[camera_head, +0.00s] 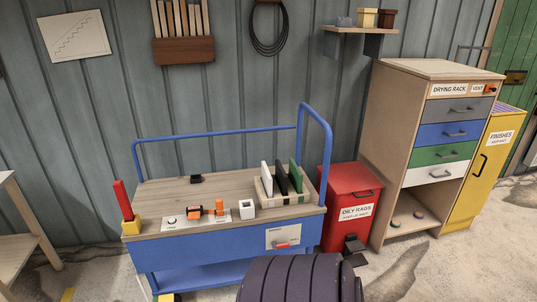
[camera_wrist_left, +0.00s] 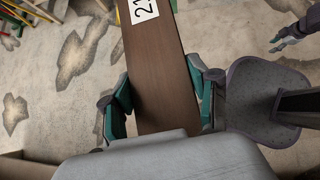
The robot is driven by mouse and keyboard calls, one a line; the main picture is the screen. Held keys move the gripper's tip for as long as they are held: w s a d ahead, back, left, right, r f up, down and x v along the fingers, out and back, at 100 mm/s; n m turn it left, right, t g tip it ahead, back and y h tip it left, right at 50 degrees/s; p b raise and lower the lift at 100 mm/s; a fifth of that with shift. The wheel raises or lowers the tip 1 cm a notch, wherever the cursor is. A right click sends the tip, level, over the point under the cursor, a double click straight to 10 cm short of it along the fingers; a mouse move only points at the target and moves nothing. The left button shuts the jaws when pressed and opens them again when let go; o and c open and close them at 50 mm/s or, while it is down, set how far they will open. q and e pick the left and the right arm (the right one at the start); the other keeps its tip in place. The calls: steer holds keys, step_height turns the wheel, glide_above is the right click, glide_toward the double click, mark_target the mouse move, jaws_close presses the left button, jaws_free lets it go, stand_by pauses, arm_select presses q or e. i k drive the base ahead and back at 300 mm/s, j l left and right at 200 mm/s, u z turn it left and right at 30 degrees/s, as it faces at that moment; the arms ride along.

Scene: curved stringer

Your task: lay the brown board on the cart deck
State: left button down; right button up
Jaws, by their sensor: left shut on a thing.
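The brown board (camera_wrist_left: 158,65) is in the left wrist view, a long flat dark-brown piece with a white number label at its upper end. My left gripper (camera_wrist_left: 160,85) is shut on it, with one teal finger pad against each long edge. The board's near end is hidden behind the gripper's body. The cart deck (camera_head: 160,198) is the wood-toned top of a blue cart in the head view. The board and the left gripper do not show there. My right gripper (camera_wrist_left: 285,42) seems to show at the upper right of the wrist view, too small to tell its state.
On the deck stand a rack with upright panels (camera_head: 285,196), a white box (camera_head: 247,209), orange-and-black tools (camera_head: 206,211), a red-and-yellow piece (camera_head: 127,208) and a small black item (camera_head: 196,178). The deck's left middle is bare. A blue rail (camera_head: 215,134) runs behind. A red bin (camera_head: 348,197) stands right.

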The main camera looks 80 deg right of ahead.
mark_target(196, 198)
steer(key=z, duration=0.45)
steer(key=l+z, duration=0.1)
steer(key=z, duration=1.3)
steer(key=i+z, duration=0.1)
steer(key=z, duration=0.35)
steer(key=i+l+z, duration=0.15)
steer(key=i, duration=0.35)
steer(key=i+l+z, duration=0.15)
steer(key=i, duration=0.4)
